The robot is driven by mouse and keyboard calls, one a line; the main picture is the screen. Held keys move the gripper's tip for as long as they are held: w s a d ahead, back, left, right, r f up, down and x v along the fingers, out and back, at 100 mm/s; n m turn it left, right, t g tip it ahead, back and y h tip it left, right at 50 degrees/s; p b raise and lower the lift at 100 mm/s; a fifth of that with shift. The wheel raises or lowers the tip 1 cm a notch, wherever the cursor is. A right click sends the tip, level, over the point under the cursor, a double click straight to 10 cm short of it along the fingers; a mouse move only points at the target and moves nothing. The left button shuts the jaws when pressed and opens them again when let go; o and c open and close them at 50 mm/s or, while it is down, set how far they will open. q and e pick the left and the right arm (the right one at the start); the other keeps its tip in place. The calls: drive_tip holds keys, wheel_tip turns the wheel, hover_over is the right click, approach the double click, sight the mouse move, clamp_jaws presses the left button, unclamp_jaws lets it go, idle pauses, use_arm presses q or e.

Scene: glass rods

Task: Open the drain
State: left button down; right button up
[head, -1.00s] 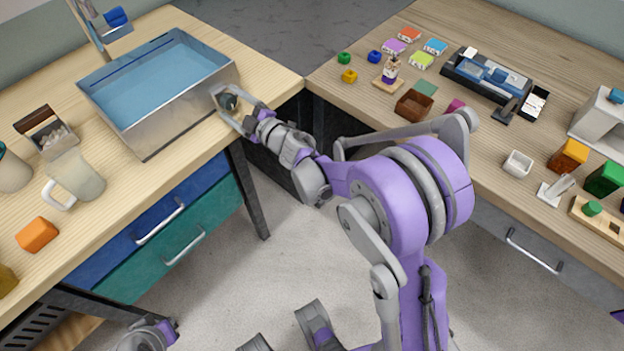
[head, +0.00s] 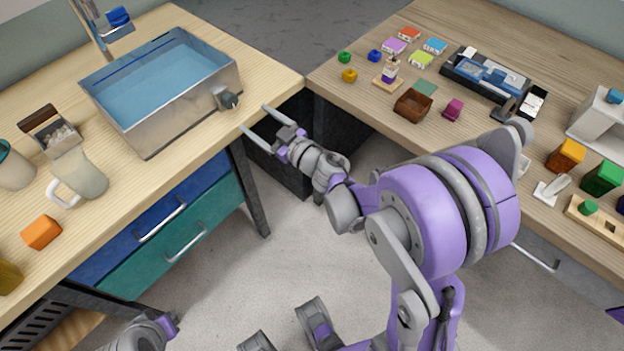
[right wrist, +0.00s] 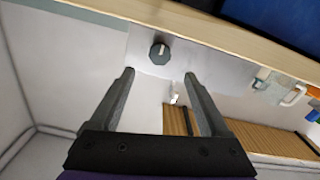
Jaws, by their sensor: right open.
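The metal basin (head: 190,110) stands on the left wooden bench with blue water (head: 165,85) in it. A dark grey drain knob (head: 229,100) sticks out of its right side wall, and it also shows in the right wrist view (right wrist: 160,53). My right gripper (head: 254,117) is open and empty, just right of the knob and apart from it, by the bench corner. In the right wrist view its two fingers (right wrist: 158,76) are spread with the knob beyond their tips. My left gripper's fingers are not in view. I cannot see the drain inside the basin.
A frosted pitcher (head: 78,177), a scoop box (head: 50,131) and an orange block (head: 41,232) stand on the left bench. A faucet (head: 103,25) rises behind the basin. The right bench holds a black tray (head: 493,78) and small blocks. A gap separates the benches.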

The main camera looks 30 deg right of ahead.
drive_tip(key=s+d+r+m+g+h+p, duration=0.2)
drive_tip(key=s+d+r+m+h+p, duration=0.35)
drive_tip(key=r+h, duration=0.2)
drive_tip(key=s+a+f+g+p, duration=0.2)
drive_tip(key=s+g, duration=0.2)
drive_tip(key=s, duration=0.4)
drive_tip(key=s+a+f+g+y+p, duration=0.1)
drive_tip(key=s+a+f+g+p, duration=0.1)
drive_tip(key=s, duration=0.7)
drive_tip(key=shift+a+g, duration=0.55)
drive_tip(key=shift+g, duration=0.85)
drive_tip(key=shift+s+f+m+y, duration=0.1)
drive_tip(key=shift+m+y, duration=0.15)
drive_tip(key=s+a, duration=0.1)
drive_tip(key=s+a+g+y+p, duration=0.1)
drive_tip(key=s, duration=0.1)
